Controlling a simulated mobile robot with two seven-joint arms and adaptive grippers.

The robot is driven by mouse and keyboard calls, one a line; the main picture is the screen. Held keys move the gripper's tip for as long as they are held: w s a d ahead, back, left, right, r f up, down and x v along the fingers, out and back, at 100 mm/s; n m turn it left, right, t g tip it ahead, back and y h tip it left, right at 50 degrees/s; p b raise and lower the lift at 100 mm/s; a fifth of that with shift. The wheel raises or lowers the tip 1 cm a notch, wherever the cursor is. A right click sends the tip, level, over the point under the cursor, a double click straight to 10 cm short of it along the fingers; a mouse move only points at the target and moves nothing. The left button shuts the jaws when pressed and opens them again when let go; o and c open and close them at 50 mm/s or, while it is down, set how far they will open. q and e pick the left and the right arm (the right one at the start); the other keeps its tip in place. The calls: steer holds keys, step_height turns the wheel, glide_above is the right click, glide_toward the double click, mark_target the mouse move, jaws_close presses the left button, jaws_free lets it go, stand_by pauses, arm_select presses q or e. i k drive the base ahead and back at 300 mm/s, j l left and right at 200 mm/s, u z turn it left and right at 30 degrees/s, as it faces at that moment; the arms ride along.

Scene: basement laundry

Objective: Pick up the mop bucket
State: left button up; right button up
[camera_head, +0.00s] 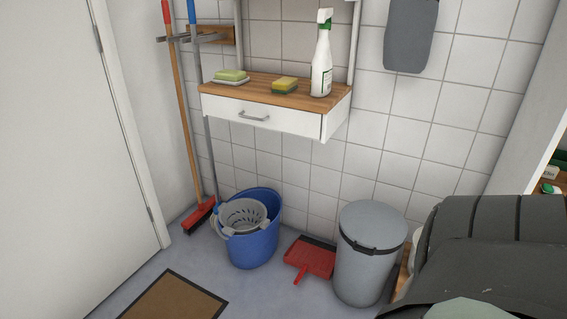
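The mop bucket (252,246) is blue and stands upright on the floor near the tiled wall, left of the picture's middle. A grey slotted wringer basket (243,215) sits in its top. A mop or broom with a blue-topped grey handle (204,110) leans at the wall, and its lower end meets the bucket's left side; I cannot tell if it is inside. Neither of my grippers can be made out in this view.
A red broom (200,213) stands left of the bucket; a red dustpan (309,257) and grey lidded bin (368,262) stand right. A white drawer shelf (262,117) overhangs behind. A brown doormat (176,300) lies in front. A dark ribbed shape (490,250) fills the lower right.

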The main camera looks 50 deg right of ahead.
mark_target(250, 219)
steer(key=z, duration=1.3)
steer(key=i+j, duration=0.15)
steer(key=j, duration=0.2)
steer(key=i+j, duration=0.1)
steer(key=j, duration=0.25)
steer(key=i+j, duration=0.15)
steer(key=j, duration=0.2)
steer(key=i+j+z, duration=0.1)
steer(key=j+z, duration=0.25)
steer(key=i+j+z, duration=0.1)
steer(key=j+z, duration=0.25)
steer(key=j, duration=0.1)
